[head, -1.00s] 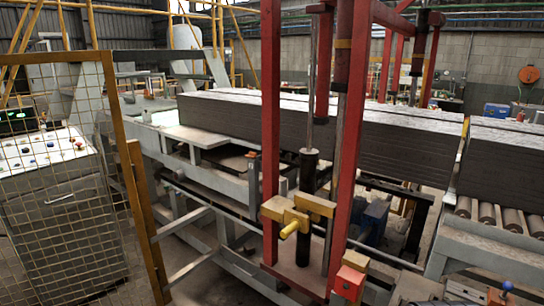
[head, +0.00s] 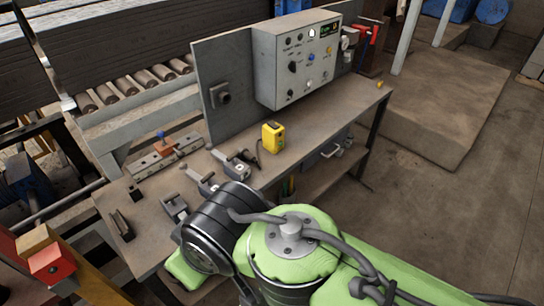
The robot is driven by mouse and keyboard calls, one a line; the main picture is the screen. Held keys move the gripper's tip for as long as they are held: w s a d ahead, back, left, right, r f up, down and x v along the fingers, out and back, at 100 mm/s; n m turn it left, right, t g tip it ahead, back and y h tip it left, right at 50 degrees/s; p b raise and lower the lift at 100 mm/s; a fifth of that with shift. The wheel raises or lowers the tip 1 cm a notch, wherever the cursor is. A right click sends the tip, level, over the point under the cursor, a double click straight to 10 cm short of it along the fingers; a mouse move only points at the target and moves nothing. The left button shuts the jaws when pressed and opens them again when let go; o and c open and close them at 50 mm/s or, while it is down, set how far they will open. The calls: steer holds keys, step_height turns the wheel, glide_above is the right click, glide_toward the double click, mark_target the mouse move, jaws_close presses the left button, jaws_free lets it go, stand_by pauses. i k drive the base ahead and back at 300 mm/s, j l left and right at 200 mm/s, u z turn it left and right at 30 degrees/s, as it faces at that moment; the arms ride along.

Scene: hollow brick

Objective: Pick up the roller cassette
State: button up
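Several small grey metal units lie in a row on the workbench (head: 309,136) in the head view. One is at the front left (head: 174,206), one in the middle (head: 203,181), and one farther back (head: 236,163). They look like small blocks with dark fittings. One of them may be the roller cassette, but at this size I cannot tell which. My green and black arm crosses the lower middle, in front of the bench. My gripper does not show.
A yellow device (head: 272,137) stands mid-bench, before a grey control box (head: 297,60) and an upright panel (head: 205,75). A rail with a red block (head: 164,146) and a dark bracket (head: 121,225) lie to the left. Open floor (head: 440,200) is at the right.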

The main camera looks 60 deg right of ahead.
mark_target(233, 168)
steer(key=z, duration=1.3)
steer(key=k+j+u, duration=0.1)
steer(key=u, duration=2.25)
steer(key=j+z, duration=0.1)
steer(key=z, duration=2.3)
steer(key=i+u, duration=0.7)
steer(key=u, duration=0.15)
